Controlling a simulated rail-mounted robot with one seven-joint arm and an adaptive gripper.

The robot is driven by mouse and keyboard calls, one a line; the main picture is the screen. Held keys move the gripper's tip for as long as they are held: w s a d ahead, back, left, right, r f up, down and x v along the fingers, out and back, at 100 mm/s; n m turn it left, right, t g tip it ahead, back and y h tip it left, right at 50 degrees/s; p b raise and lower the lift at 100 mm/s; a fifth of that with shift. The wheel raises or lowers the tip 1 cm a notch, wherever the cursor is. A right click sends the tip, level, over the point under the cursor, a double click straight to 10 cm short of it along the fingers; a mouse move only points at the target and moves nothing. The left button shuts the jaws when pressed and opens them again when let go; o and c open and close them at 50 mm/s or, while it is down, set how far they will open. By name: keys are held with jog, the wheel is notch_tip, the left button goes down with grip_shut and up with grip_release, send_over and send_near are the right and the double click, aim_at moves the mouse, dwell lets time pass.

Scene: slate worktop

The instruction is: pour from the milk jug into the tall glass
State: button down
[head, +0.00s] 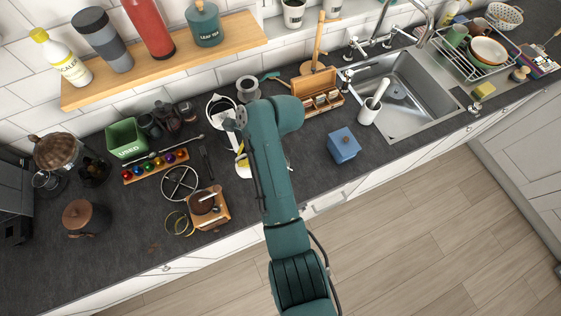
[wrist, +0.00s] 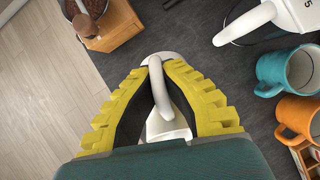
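The white milk jug (head: 243,167) is at the front middle of the worktop in the head view, partly hidden by my arm. In the wrist view its handle (wrist: 158,88) stands between the yellow fingers of my gripper (wrist: 158,66), and the fingers close in on both sides of it. My gripper (head: 240,148) is mostly hidden in the head view. I cannot tell whether the jug touches the worktop. I cannot make out the tall glass in either view; my arm covers part of the worktop.
A teal mug (wrist: 288,68) and an orange mug (wrist: 297,117) stand right of my gripper in the wrist view. A white container (wrist: 282,18) is above them. A wooden grinder (head: 209,207) is left of the jug. A blue box (head: 343,146) stands right of my arm.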

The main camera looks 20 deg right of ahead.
jog(key=shift+s+d+r+t+y, duration=0.1)
jog(key=shift+d+r+t+y, duration=0.2)
jog(key=shift+r+y, duration=0.45)
jog(key=shift+s+d+r+t+y, duration=0.1)
jog(key=shift+d+r+t+y, duration=0.3)
jog(key=shift+y, duration=0.55)
dwell(3.5)
jog(key=shift+s+d+r+y, duration=0.15)
jog(key=shift+d+r+y, duration=0.15)
jog(key=shift+d+y, duration=0.2)
jog(key=shift+s+d+r+y, duration=0.15)
jog(key=shift+d+r+y, duration=0.15)
jog(key=shift+d+y, duration=0.15)
dwell(1.0)
